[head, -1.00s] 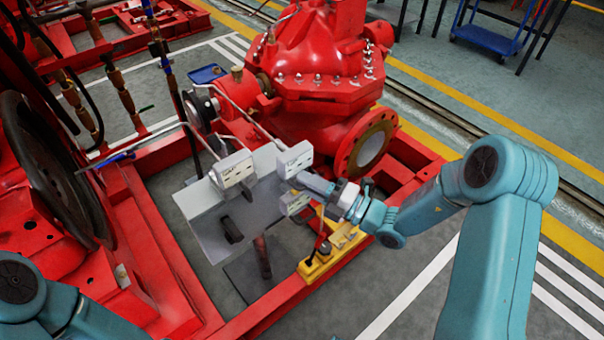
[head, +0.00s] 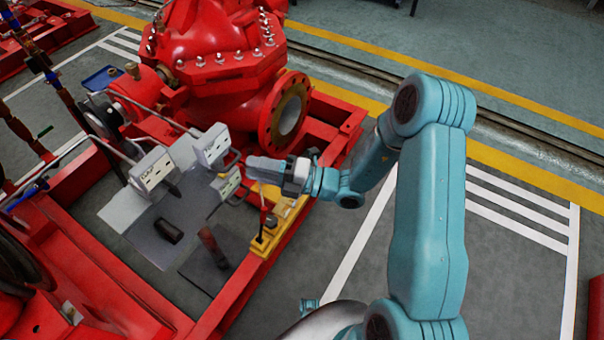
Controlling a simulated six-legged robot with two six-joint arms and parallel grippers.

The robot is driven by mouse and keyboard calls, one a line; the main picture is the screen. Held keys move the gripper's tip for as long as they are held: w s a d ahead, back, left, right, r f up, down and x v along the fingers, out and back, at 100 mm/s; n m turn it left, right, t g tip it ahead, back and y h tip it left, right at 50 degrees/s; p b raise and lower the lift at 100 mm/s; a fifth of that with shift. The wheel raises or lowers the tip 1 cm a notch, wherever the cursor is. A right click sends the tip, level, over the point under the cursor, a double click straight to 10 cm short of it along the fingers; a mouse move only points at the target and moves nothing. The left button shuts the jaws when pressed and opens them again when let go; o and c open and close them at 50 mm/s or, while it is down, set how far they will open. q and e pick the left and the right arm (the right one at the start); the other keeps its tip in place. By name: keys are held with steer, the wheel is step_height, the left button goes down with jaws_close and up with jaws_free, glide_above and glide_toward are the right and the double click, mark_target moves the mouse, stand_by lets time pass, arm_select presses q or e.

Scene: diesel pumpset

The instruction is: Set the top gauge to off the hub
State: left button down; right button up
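Three pale box-shaped gauges with dark markings stand on a grey panel (head: 135,215). The upper gauge (head: 212,147) is at the panel's back edge. Another gauge (head: 152,172) is to its left, and a lower gauge (head: 226,183) is below it to the right. My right gripper (head: 252,167) points left toward the upper and lower gauges, a short gap to their right in the picture. It appears to touch neither. Its finger opening is too small to make out. My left gripper is out of view. The gauge readings are too small to read.
A red pump (head: 215,65) with a flange (head: 290,115) stands behind the panel. Thin pipes run to the gauges. A yellow block (head: 275,230) sits on the red frame (head: 215,318) below my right gripper. Open floor (head: 510,215) lies to the right.

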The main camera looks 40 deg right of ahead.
steer(key=p+v, duration=0.1)
steer(key=v, duration=0.9)
steer(key=shift+s+d, duration=0.2)
steer(key=shift+s, duration=0.1)
